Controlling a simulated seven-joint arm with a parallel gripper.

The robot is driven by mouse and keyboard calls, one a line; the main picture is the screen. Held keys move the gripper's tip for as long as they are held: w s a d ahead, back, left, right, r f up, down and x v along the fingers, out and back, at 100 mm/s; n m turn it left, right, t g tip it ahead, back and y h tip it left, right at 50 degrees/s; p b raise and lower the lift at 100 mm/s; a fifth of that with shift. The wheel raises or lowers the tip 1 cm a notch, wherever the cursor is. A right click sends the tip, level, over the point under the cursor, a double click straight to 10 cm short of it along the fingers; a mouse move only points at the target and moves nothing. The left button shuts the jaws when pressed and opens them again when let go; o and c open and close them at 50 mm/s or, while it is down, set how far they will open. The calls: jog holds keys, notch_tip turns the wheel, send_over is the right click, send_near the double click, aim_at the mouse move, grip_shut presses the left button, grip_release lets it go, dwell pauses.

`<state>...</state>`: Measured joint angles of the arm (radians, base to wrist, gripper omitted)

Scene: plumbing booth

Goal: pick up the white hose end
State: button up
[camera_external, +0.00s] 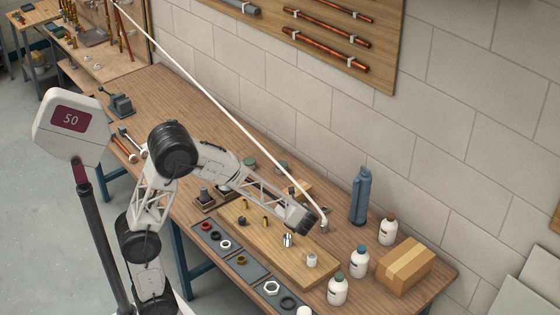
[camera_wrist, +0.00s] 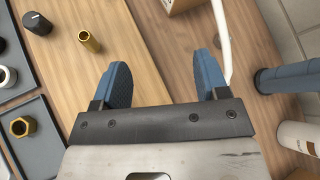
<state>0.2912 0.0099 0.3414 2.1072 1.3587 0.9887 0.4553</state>
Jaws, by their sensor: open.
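The white hose (camera_external: 230,104) comes down from the upper left over the workbench, and its end (camera_external: 323,222) is close beside my gripper (camera_external: 306,226). In the wrist view the white hose (camera_wrist: 222,38) passes along the outer side of the right finger, and its lower part runs out of sight near that finger. I cannot tell whether they touch. My gripper (camera_wrist: 163,64) is open, with two blue fingers apart and only wooden surface visible between them.
A blue bottle-like cylinder (camera_external: 360,194), several white bottles (camera_external: 388,231) and a cardboard box (camera_external: 404,266) stand to the right. A wooden board (camera_external: 262,234) with small brass fittings (camera_wrist: 87,39) lies below my arm. Grey trays (camera_wrist: 36,140) hold rings and nuts.

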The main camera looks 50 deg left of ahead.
aim_at(325, 223)
jog(key=w+d+f+m+t, duration=0.2)
jog(key=w+d+f+m, duration=0.1)
jog(key=w+d+f, duration=0.1)
jog(key=w+d+f+m+t, duration=0.2)
jog(key=w+d+f+m, duration=0.2)
jog(key=w, duration=0.1)
jog(key=shift+d+f+m+h, duration=0.3)
jog(key=shift+d+f, duration=0.1)
jog(key=shift+x, duration=1.3)
jog(key=shift+a, duration=0.15)
jog(key=shift+x, duration=2.55)
